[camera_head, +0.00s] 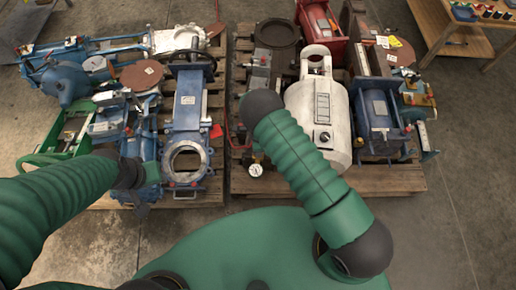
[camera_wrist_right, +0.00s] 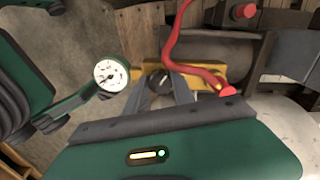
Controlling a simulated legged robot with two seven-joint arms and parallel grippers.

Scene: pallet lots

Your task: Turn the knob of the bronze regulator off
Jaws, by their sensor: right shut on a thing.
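The bronze regulator (camera_wrist_right: 207,72) shows in the right wrist view as a yellow-brass body with a red hose above it. Its dark round knob (camera_wrist_right: 159,81) faces the camera. The two grey fingers of my right gripper (camera_wrist_right: 160,90) reach up from below and are shut on the knob, one on each side. A white dial gauge (camera_wrist_right: 111,75) is left of the knob; a similar gauge (camera_head: 255,170) shows in the head view. My right forearm hides most of the regulator there.
The right pallet (camera_head: 375,180) carries a white cylinder (camera_head: 320,110), a blue machine (camera_head: 377,118) and red equipment (camera_head: 320,20). The left pallet (camera_head: 190,198) carries a blue valve (camera_head: 188,120) and a green frame (camera_head: 68,133). Bare floor lies at right.

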